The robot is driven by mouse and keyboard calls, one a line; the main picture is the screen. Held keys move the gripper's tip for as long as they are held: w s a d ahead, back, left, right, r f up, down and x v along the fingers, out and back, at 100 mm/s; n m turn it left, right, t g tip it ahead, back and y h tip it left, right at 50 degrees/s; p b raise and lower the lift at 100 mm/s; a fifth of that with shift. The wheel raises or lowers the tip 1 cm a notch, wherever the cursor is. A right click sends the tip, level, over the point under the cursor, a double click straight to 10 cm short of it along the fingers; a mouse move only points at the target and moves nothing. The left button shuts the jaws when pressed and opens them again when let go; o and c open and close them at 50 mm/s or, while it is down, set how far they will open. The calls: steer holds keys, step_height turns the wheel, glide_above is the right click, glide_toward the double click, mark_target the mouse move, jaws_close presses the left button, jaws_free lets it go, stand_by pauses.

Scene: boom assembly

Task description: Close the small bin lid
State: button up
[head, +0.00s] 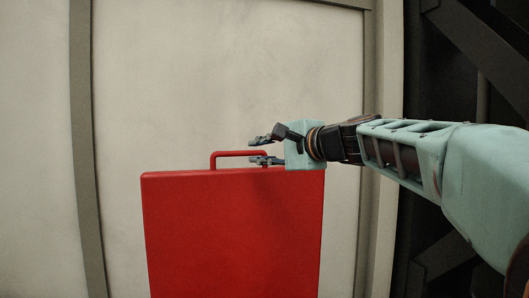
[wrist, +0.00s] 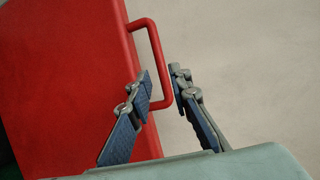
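The red bin lid (head: 232,235) stands upright, with its lower part cut off by the picture edge. A thin red loop handle (head: 236,154) rises from its top edge; it also shows in the wrist view (wrist: 155,38). My gripper (head: 256,150) comes in from the right at the right end of the handle. Its fingers are apart. In the wrist view my gripper (wrist: 160,76) has one finger on the lid side of the handle's bar and the other on the outer side, with gaps between. The bin's body is not in view.
A pale panelled wall (head: 220,70) with grey vertical strips stands behind the lid. A dark frame with diagonal beams (head: 480,45) is at the right, behind my arm. The space left of the lid looks clear.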

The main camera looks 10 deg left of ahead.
mark_target(241, 153)
steer(key=p+x, duration=0.2)
steer(key=x, duration=0.7)
steer(key=shift+a+p, duration=0.1)
steer(key=shift+p, duration=0.25)
jaws_close()
